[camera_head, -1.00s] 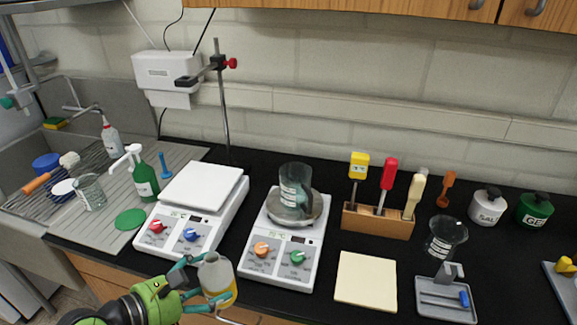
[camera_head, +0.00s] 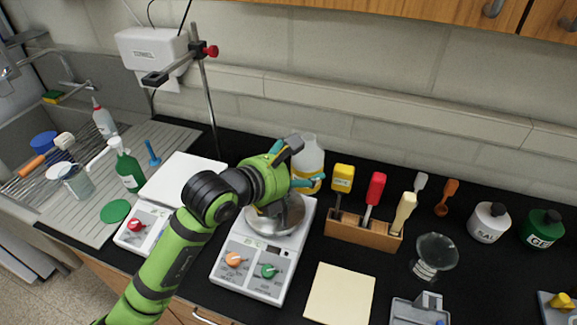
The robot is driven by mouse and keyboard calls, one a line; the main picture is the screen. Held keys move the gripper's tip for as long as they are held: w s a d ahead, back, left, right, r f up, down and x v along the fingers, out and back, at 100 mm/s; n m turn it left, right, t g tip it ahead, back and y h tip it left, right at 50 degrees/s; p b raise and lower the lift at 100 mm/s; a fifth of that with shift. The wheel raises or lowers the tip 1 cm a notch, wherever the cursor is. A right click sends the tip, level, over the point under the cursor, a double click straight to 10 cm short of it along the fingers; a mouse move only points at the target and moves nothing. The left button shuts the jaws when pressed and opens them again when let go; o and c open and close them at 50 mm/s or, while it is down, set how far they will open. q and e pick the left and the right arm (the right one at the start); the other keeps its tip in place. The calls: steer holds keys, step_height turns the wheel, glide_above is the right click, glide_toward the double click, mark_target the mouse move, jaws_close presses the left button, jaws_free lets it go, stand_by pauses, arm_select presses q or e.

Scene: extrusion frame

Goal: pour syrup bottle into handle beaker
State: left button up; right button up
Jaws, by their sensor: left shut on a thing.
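The syrup bottle (camera_head: 311,155), pale and translucent with amber contents low down, stands out behind my left gripper (camera_head: 306,182) at the back of the right hotplate (camera_head: 247,264). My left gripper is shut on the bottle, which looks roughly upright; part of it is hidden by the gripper. The handle beaker is not clearly visible; my gripper and forearm cover the area above the round metal plate (camera_head: 277,216) where it stood. I cannot tell whether the bottle touches it. My right gripper is not in view.
A wooden rack (camera_head: 363,233) with coloured-handled tools stands right of the hotplate. A glass vessel (camera_head: 435,257) and a cream pad (camera_head: 339,294) are nearer the front right. A clamp stand (camera_head: 209,105) rises behind. A second hotplate (camera_head: 180,180) is partly behind my arm.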

arm_select(q)
steer(key=shift+v, duration=0.75)
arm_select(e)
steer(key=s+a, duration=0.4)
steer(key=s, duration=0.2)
arm_select(q)
steer(key=shift+w+d+f, duration=0.1)
steer(key=shift+w, duration=0.05)
steer(key=shift+w+n+h, duration=0.1)
steer(key=shift+n+h, duration=0.2)
steer(key=shift+n, duration=0.2)
step_height(320, 180, down, 3)
steer(key=n+h+b, duration=0.2)
steer(key=n+h, duration=0.1)
steer(key=n, duration=0.2)
steer(key=n+h+b, duration=0.2)
steer(key=n, duration=0.3)
steer(key=shift+h, duration=0.4)
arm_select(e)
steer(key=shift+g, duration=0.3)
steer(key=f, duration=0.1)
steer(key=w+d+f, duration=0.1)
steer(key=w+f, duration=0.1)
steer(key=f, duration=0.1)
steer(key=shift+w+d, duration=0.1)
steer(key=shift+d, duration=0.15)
